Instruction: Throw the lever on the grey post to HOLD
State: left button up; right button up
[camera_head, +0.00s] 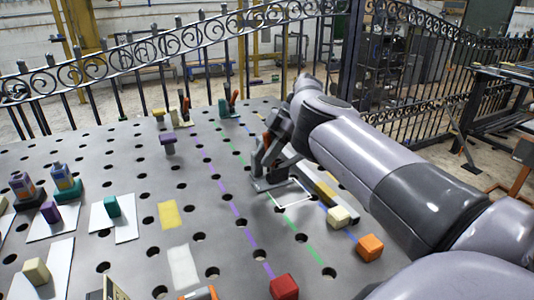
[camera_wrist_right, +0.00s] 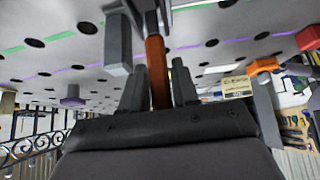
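An orange-brown lever (camera_wrist_right: 157,72) stands between the two fingers of my right gripper (camera_wrist_right: 159,82) in the right wrist view, close to both. The gripper appears shut on it. In the head view my right gripper (camera_head: 268,160) is at the right middle of the table, and a bit of orange lever (camera_head: 266,141) shows there. A grey post-like block (camera_wrist_right: 118,45) is beside the lever in the wrist view. The lever's foot is largely hidden by my arm and gripper. I cannot read a HOLD mark. My left gripper is not in view.
The perforated grey table (camera_head: 140,160) carries blocks, including a red cube (camera_head: 284,287), an orange cube (camera_head: 370,247) and a cream cube (camera_head: 339,216). Another orange lever (camera_head: 233,99) stands on a green base farther back. An ornate iron fence (camera_head: 150,50) borders the far side.

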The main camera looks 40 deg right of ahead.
jog(key=v, duration=0.7)
dwell(0.5)
